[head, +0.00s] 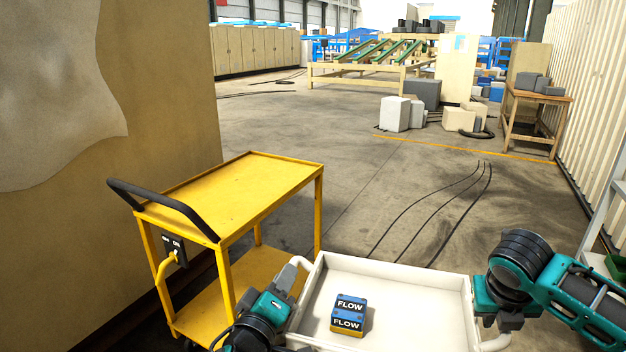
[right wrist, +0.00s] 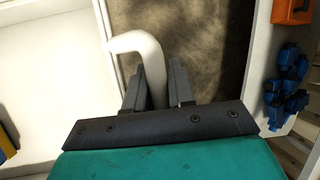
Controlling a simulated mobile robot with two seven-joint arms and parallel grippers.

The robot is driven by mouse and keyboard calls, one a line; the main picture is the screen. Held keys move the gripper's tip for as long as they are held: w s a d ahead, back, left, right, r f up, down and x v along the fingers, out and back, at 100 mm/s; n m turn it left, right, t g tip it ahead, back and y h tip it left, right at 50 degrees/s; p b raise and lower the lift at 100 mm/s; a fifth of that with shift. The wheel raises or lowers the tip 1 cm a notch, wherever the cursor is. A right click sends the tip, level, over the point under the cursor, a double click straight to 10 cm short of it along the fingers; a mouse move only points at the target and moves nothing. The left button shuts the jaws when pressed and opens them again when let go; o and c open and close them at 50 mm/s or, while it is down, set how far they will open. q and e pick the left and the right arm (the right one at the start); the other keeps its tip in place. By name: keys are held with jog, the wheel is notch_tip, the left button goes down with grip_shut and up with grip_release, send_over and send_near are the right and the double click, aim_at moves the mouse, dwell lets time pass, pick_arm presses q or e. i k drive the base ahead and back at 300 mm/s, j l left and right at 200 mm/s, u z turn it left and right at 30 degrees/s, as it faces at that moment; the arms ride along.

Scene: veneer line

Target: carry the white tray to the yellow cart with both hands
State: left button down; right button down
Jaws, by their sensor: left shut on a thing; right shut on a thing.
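The white tray (head: 400,276) is at the bottom of the head view, held between my two grippers. A blue and yellow box marked FLOW (head: 348,314) lies in it. My left gripper (head: 296,272) is shut on the tray's left handle (head: 301,262). My right gripper (head: 490,318) is shut on the tray's right side handle (head: 497,342); the right wrist view shows the fingers (right wrist: 160,88) on either side of the curved white handle (right wrist: 150,52). The yellow cart (head: 235,190) stands left of and beyond the tray, its top shelf empty.
A tan panel (head: 170,80) stands close behind the cart on the left. Dark cables (head: 425,205) lie on the open floor ahead. A grey shelf (head: 605,205) is close on the right, and a wooden table (head: 535,100) with grey blocks stands farther back.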

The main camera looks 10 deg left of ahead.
aim_at(245, 188)
jog(key=i, duration=2.85)
jog(key=i+u, duration=0.2)
jog(key=i, duration=0.4)
jog(key=l+u, duration=0.1)
jog(key=u, duration=2.2)
